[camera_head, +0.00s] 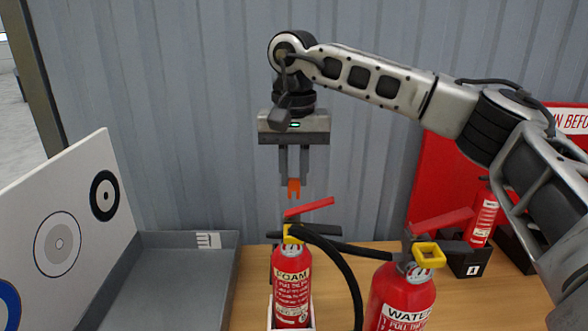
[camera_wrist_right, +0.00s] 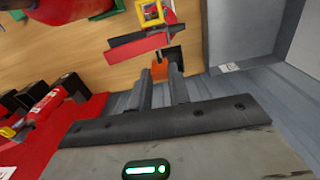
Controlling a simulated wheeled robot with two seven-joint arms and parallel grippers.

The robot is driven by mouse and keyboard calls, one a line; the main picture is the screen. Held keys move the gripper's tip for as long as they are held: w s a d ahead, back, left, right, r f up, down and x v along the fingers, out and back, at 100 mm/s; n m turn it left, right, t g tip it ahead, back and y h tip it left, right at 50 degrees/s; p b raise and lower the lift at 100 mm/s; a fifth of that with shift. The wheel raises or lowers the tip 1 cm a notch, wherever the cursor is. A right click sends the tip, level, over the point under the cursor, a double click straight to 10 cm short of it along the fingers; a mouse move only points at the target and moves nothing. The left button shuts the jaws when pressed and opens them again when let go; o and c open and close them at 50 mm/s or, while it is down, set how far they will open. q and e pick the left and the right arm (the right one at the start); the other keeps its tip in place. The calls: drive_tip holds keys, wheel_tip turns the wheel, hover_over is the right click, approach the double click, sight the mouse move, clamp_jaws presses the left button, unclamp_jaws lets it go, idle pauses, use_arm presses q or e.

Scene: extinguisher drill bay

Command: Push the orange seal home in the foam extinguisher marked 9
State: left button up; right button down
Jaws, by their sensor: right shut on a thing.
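My right gripper (camera_head: 294,176) points down and is shut on the orange seal (camera_head: 294,190), a small piece with two prongs hanging below the fingertips. It is held in the air just above the foam extinguisher (camera_head: 292,287), over its red lever. The extinguisher is red, labelled FOAM, with a yellow part at its head and a black hose, and stands upright in a white holder. No 9 is readable on it. In the right wrist view the seal (camera_wrist_right: 160,70) shows between the fingers, partly hidden by a dark part. My left gripper is out of view.
A WATER extinguisher (camera_head: 402,295) stands close at the right front. A smaller red extinguisher (camera_head: 482,220) stands behind it by a black block (camera_head: 468,257). A grey tray (camera_head: 190,240) and a white target board (camera_head: 62,235) are at the left.

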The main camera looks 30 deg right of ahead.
drive_tip(key=shift+f+b, duration=1.05)
drive_tip(key=shift+f, duration=0.8)
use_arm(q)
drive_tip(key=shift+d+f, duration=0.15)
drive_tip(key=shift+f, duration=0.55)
use_arm(e)
drive_tip(key=shift+f, duration=0.1)
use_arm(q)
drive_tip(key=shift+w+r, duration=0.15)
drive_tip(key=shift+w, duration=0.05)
use_arm(e)
drive_tip(key=shift+f, duration=0.1)
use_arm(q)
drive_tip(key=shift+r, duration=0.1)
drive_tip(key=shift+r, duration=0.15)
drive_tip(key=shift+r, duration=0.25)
